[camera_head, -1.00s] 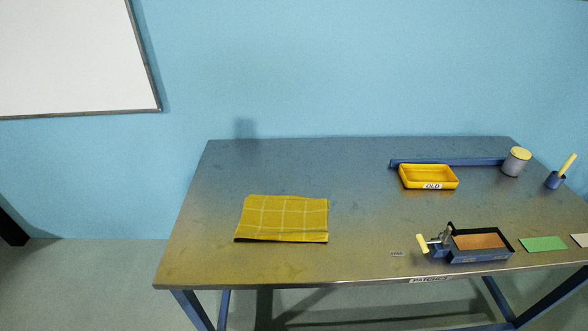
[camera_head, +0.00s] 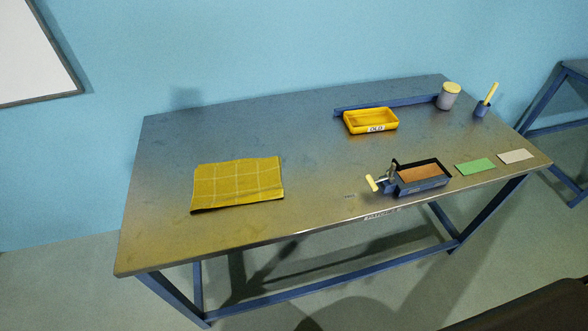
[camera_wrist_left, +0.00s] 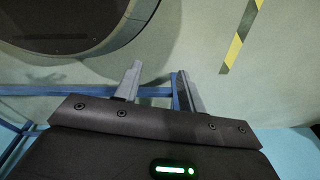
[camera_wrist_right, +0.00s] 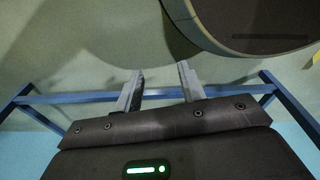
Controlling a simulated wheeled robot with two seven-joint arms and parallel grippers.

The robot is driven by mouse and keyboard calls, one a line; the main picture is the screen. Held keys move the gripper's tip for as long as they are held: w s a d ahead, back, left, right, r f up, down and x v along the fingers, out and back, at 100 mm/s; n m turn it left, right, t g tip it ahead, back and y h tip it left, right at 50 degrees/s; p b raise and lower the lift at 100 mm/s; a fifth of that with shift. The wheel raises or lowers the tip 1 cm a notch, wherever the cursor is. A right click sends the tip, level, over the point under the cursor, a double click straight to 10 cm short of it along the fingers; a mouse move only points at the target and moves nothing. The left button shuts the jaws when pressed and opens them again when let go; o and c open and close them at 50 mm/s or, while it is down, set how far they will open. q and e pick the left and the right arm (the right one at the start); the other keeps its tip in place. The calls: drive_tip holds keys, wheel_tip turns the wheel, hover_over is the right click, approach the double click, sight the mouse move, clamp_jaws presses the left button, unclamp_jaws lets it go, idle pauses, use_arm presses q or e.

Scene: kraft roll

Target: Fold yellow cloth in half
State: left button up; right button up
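The yellow cloth (camera_head: 238,184) with a pale checked pattern lies flat on the left part of the metal table (camera_head: 300,150). Its near left edge looks slightly raised. My left gripper (camera_wrist_left: 156,80) shows in the left wrist view with its two fingers apart and nothing between them. My right gripper (camera_wrist_right: 160,84) shows in the right wrist view, also with fingers apart and empty. Neither gripper shows in the head view, and the cloth is in neither wrist view.
A yellow tray (camera_head: 371,121) labelled OLD stands towards the back. A blue box with a clamp (camera_head: 420,175), a green card (camera_head: 476,167), a pale card (camera_head: 516,157), a lidded can (camera_head: 448,96) and a blue cup (camera_head: 483,109) are on the right. Table around the cloth is clear.

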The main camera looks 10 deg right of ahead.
use_arm(q)
drive_tip(key=s+a+f, duration=0.1)
drive_tip(key=s+f, duration=0.4)
drive_tip(key=s, duration=0.4)
drive_tip(key=shift+s+a+f+g, duration=0.25)
drive_tip(key=shift+a+g, duration=0.05)
drive_tip(key=shift+a, duration=0.1)
use_arm(e)
drive_tip(key=s+d+f, duration=0.1)
drive_tip(key=s+f, duration=0.4)
drive_tip(key=s, duration=0.4)
drive_tip(key=shift+s+d+f+g, duration=0.25)
drive_tip(key=shift+d+g, duration=0.05)
drive_tip(key=shift+d, duration=0.1)
use_arm(q)
clamp_jaws()
use_arm(e)
clamp_jaws()
